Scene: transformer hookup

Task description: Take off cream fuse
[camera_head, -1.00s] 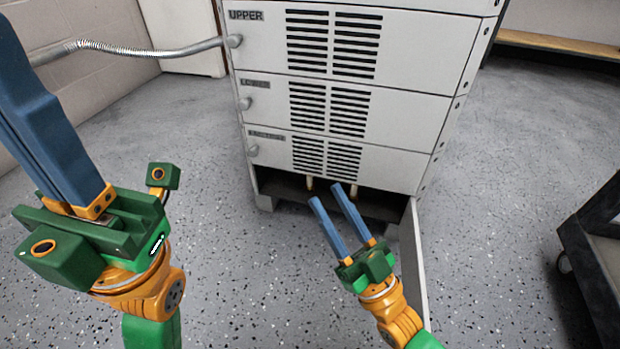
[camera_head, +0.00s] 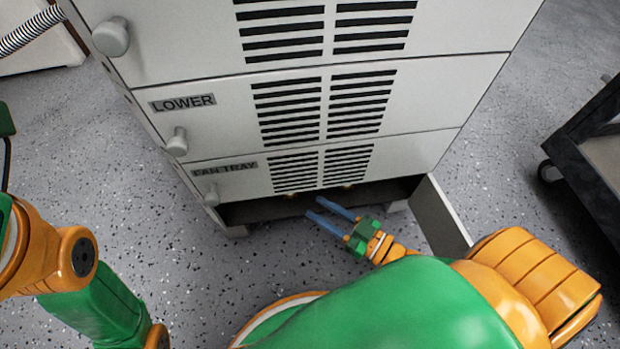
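The cream fuse is not clearly seen. Two small cream-yellow tips, one on the left (camera_head: 290,194) and one on the right (camera_head: 347,187), show at the top of the open bay (camera_head: 268,210) under the fan tray panel. I cannot tell which is the fuse. My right gripper (camera_head: 315,208) is low in front of this bay, its two blue fingers apart and pointing left toward the opening. Nothing shows between them. My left arm is at the left edge; its fingers are outside the picture.
The grey cabinet has panels labelled LOWER (camera_head: 205,118) and FAN TRAY (camera_head: 225,180), with round knobs. An open bottom flap (camera_head: 440,215) stands out right of the bay. A dark cart (camera_head: 590,150) is at the right. Speckled floor is free at the front left.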

